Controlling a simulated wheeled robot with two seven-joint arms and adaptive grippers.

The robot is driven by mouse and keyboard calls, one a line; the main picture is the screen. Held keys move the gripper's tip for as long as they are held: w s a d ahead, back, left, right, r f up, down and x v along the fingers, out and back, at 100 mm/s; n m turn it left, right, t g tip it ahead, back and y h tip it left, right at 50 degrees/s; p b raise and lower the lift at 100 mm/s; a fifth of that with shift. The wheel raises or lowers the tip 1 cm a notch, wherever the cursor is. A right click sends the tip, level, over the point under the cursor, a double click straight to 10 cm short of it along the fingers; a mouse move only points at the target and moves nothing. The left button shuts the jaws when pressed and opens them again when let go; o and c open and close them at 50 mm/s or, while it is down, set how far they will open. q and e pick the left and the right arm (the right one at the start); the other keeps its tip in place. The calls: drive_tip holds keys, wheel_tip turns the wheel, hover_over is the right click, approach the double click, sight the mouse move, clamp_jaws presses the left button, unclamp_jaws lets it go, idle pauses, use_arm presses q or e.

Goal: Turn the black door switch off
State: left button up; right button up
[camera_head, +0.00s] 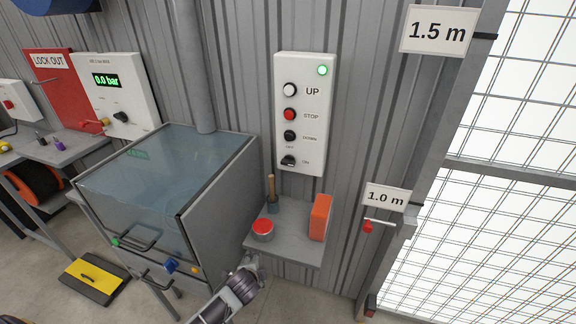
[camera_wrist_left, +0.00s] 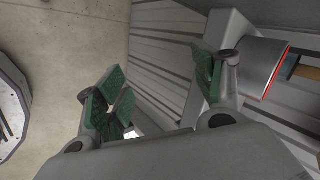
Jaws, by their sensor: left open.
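The black door switch (camera_head: 288,160) is a small rotary knob at the bottom of a white control panel (camera_head: 305,130) on the corrugated wall. Its handle looks roughly level, toward the ON mark, but it is small. The panel's green lamp (camera_head: 322,70) is lit. My left gripper (camera_head: 250,264) is low, below the panel and by the front left of the small shelf. In the left wrist view its green-padded fingers (camera_wrist_left: 160,95) are apart with nothing between them. The switch does not show in that view. My right gripper is not in view.
The grey shelf (camera_head: 290,248) under the panel holds a red-topped tin (camera_head: 263,229), a wooden-handled tool (camera_head: 271,190) and an orange block (camera_head: 320,217). A clear-topped cabinet (camera_head: 165,170) stands left. A mesh door (camera_head: 510,200) is at right. Air before the panel is clear.

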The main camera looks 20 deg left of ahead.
use_arm(q)
drive_tip(key=w+r+m+t, duration=0.1)
drive_tip(key=w+r+m, duration=0.1)
drive_tip(key=r, duration=0.1)
drive_tip(key=w+r+m+t, duration=0.1)
drive_tip(key=w+r+m, duration=0.1)
drive_tip(key=w+r+m+t, duration=0.1)
drive_tip(key=w+r+m, duration=0.1)
drive_tip(key=r, duration=0.1)
drive_tip(key=shift+r, duration=0.35)
drive_tip(key=m+t+h, duration=0.3)
drive_tip(key=m+t, duration=0.4)
drive_tip(key=m, duration=1.1)
approach(287, 164)
drive_tip(key=s, duration=0.4)
drive_tip(key=shift+r, duration=0.15)
drive_tip(key=shift+w+d+p, duration=0.1)
drive_tip(key=shift+w+p, duration=0.25)
drive_tip(key=shift+w, duration=3.05)
drive_tip(key=shift+w+d+p, duration=0.15)
drive_tip(key=shift+w+p, duration=0.15)
drive_tip(key=shift+w, duration=3.15)
drive_tip(key=c, duration=1)
